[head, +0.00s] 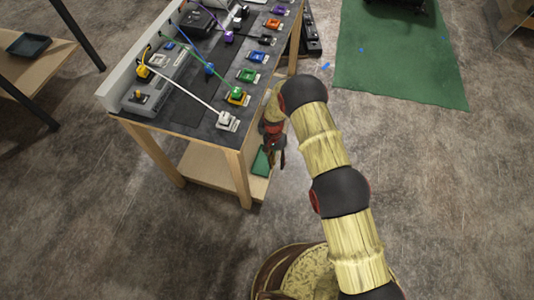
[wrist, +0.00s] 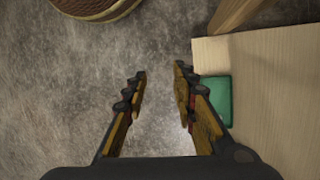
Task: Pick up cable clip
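I cannot pick out a cable clip for certain in either view. My gripper (head: 275,152) points down beside the right edge of the workbench, below the level of its top. In the wrist view my gripper (wrist: 160,72) is open, with its two fingers apart and only bare floor showing between them. A green tray-like object (wrist: 217,98) lies on the wooden lower shelf (wrist: 275,100), just right of the right finger and partly hidden by it. The green object also shows in the head view (head: 261,163).
The workbench (head: 185,108) carries a grey console, coloured cables and several small coloured connectors along its right side. A white connector (head: 227,121) sits near its front corner. A wooden leg (head: 238,178) stands at that corner. A green mat (head: 400,55) lies on open floor at right.

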